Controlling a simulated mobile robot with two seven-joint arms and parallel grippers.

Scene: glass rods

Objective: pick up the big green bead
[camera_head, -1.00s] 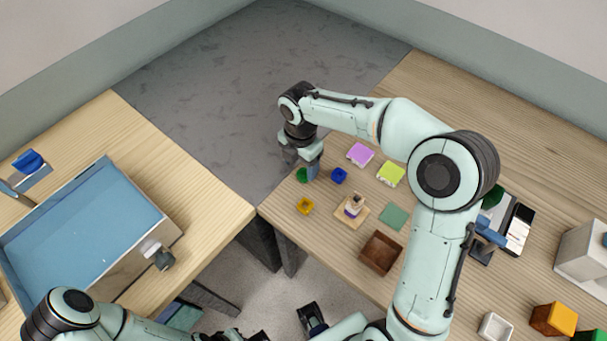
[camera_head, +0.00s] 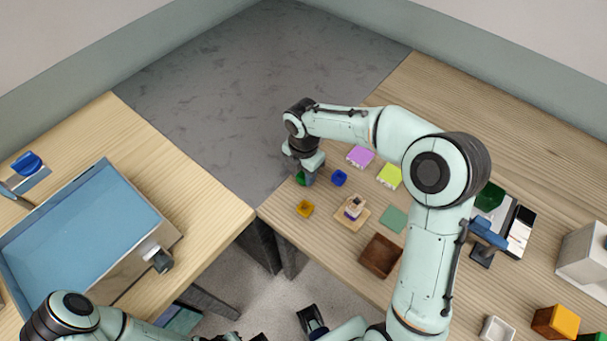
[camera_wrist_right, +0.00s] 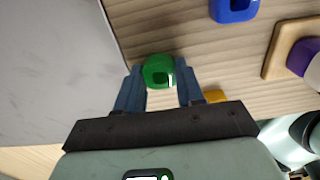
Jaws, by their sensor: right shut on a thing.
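The big green bead (camera_wrist_right: 158,71) is a round green piece with a hole, between the two blue fingers of my right gripper (camera_wrist_right: 160,86) in the right wrist view. In the head view the bead (camera_head: 300,178) shows at the table's left edge, partly hidden by my right gripper (camera_head: 306,177). The right gripper is shut on the bead. Whether the bead is clear of the table cannot be told. My left arm (camera_head: 75,312) shows at the lower left, but its fingertips cannot be made out clearly.
A blue bead (camera_head: 340,177) lies just right of the gripper, and a yellow bead (camera_head: 304,208) lies nearer.

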